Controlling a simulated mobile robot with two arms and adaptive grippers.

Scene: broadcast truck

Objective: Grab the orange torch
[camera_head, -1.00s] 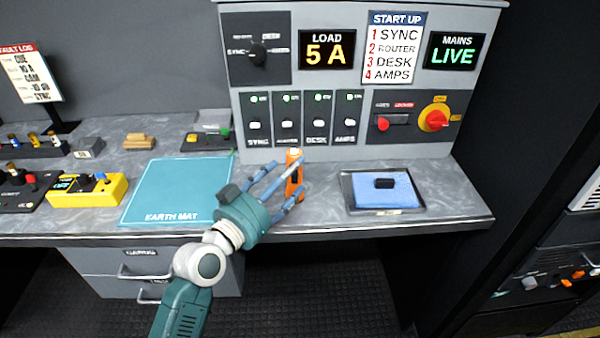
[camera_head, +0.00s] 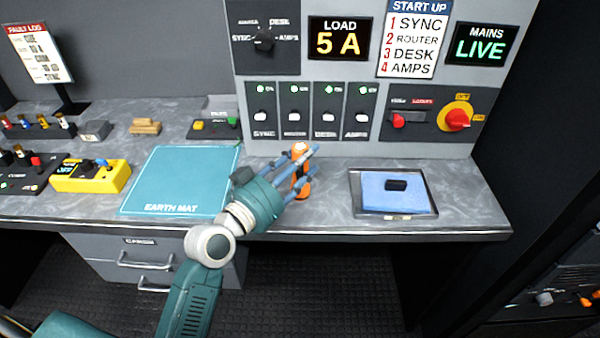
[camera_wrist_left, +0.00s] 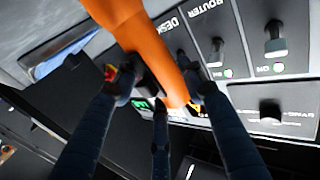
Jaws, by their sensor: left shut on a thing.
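The orange torch (camera_head: 299,152) stands upright on the grey desk, in front of the panel with the switches. My left gripper (camera_head: 300,178) reaches it from the left, and its blue fingers are shut around the torch's body. In the left wrist view the torch (camera_wrist_left: 150,45) runs between the fingers (camera_wrist_left: 155,95), with a dark part on its side. The fingers hide part of the torch, and I cannot tell whether its base still touches the desk. My right gripper is not in view.
A teal earth mat (camera_head: 183,180) lies left of the torch. A tray with a blue pad (camera_head: 398,205) and a dark block lies to the right. The switch panel (camera_head: 350,138) rises close behind.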

